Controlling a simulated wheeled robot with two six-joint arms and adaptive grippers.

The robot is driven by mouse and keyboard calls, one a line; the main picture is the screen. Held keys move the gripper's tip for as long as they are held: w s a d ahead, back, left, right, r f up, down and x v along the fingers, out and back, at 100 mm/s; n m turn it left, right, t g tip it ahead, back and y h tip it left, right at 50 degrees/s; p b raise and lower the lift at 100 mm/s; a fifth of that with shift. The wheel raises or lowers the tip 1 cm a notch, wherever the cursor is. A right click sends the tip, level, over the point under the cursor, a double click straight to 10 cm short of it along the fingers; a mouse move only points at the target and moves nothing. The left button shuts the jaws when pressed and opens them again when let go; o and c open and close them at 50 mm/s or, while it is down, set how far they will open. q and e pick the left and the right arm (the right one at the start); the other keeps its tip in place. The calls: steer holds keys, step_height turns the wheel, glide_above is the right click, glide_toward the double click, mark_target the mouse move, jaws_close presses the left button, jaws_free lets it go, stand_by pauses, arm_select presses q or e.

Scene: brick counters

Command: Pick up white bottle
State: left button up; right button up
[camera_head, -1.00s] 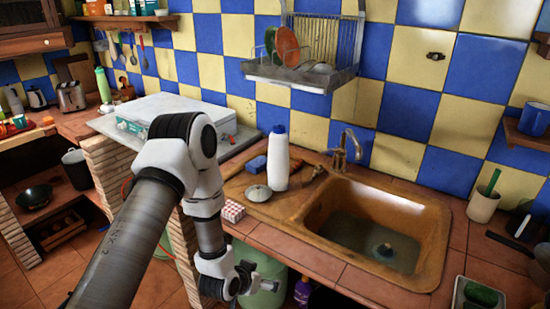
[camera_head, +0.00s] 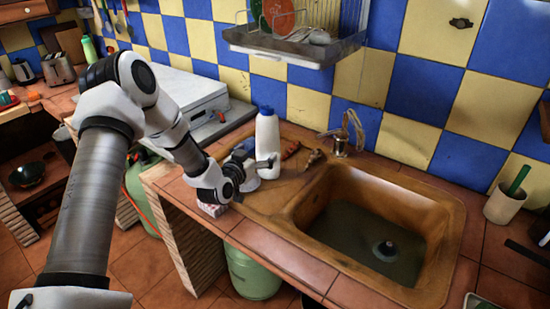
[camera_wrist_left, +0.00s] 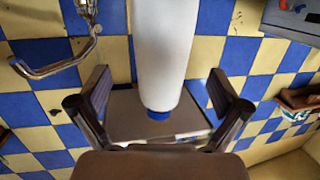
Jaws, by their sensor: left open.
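The white bottle (camera_head: 267,142) with a blue cap stands upright on the wooden board left of the sink. My left gripper (camera_head: 257,172) is just in front and to the left of it, low at its lower body. In the left wrist view the bottle (camera_wrist_left: 165,45) appears upside down, cap toward the bottom, centred between the two spread fingers. The fingers are open, with gaps visible on both sides of the bottle. My right gripper is in neither view.
The sink (camera_head: 385,265) with a tap (camera_head: 342,138) lies to the right. A dish rack (camera_head: 292,47) hangs on the tiled wall above. A small red-checked box (camera_head: 212,209) sits under my left wrist, partly hidden.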

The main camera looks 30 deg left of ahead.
mark_target(264, 153)
arm_select(q)
steer(key=shift+s+d+f+b, duration=0.1)
steer(key=shift+s+f+b, duration=0.15)
steer(key=shift+f+b, duration=0.25)
steer(key=shift+s+f+b, duration=0.2)
steer(key=shift+f+b, duration=0.2)
steer(key=shift+f, duration=0.05)
steer(key=shift+w+f, duration=0.15)
steer(key=shift+w, duration=0.15)
steer(key=p+x, duration=0.1)
steer(key=x, duration=0.6)
steer(key=shift+w+a+f+p, duration=0.15)
steer(key=shift+w+a+p, duration=0.1)
steer(key=shift+p, duration=0.15)
steer(key=shift+w+f, duration=0.25)
steer(key=shift+w, duration=0.05)
steer(key=shift+s+r, duration=0.2)
steer(key=c, duration=1)
steer(key=shift+w, duration=0.1)
steer(key=shift+c, duration=0.6)
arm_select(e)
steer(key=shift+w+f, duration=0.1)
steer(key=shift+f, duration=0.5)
